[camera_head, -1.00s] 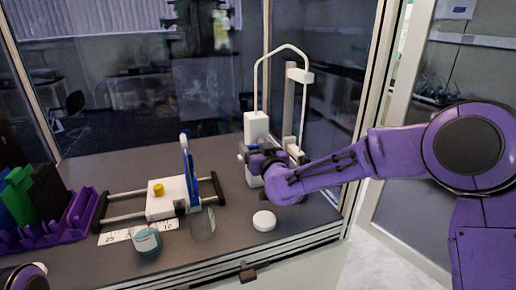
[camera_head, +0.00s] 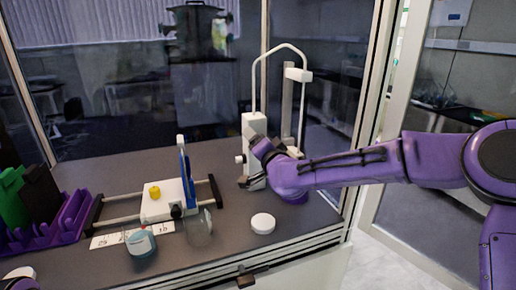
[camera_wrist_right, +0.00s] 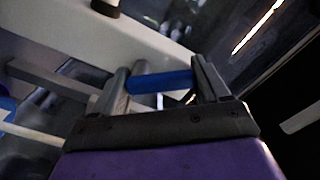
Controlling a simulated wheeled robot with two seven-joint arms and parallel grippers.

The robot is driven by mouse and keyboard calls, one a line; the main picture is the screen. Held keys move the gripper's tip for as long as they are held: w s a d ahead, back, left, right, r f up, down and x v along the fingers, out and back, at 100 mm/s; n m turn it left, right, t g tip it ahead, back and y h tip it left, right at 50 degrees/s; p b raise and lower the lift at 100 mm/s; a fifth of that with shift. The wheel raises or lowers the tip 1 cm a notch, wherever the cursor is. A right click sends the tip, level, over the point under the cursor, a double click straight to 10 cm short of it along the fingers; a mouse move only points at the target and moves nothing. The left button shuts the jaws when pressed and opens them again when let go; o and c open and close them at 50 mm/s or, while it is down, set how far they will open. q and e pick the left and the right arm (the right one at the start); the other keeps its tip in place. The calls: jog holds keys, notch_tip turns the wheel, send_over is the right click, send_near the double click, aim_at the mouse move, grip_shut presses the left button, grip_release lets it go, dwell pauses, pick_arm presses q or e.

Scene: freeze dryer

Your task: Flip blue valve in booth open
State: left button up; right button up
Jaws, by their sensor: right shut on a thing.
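The blue valve (camera_wrist_right: 160,82) is a short blue bar between the two fingers of my right gripper (camera_wrist_right: 162,78) in the right wrist view. The fingers are shut on it, one at each end. In the head view my right gripper (camera_head: 250,162) is at the front of a white upright unit (camera_head: 254,124) in the booth and hides the blue valve. A small white knob (camera_head: 239,159) shows just left of the gripper.
A white stand with a blue upright plate (camera_head: 186,172) and a yellow knob (camera_head: 155,191) stands left. Near the front are a glass beaker (camera_head: 198,230), a teal-filled flask (camera_head: 140,243) and a white round lid (camera_head: 262,223). A purple rack (camera_head: 68,222) is far left.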

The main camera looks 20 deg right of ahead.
jog(key=m+b, duration=0.1)
jog(key=m, duration=0.1)
jog(key=d+m+b, duration=0.1)
jog(key=m, duration=0.2)
jog(key=shift+r, duration=0.1)
jog(key=shift+d+r+m+b, duration=0.1)
jog(key=shift+d+m+b, duration=0.1)
jog(key=shift+m+b, duration=0.85)
jog(key=shift+r+m, duration=0.1)
jog(key=shift+m, duration=0.35)
jog(key=o, duration=1)
jog(key=shift+d, duration=0.1)
jog(key=s+b, duration=0.2)
jog(key=s, duration=0.8)
jog(key=shift+s+d, duration=0.15)
jog(key=shift+s, duration=0.05)
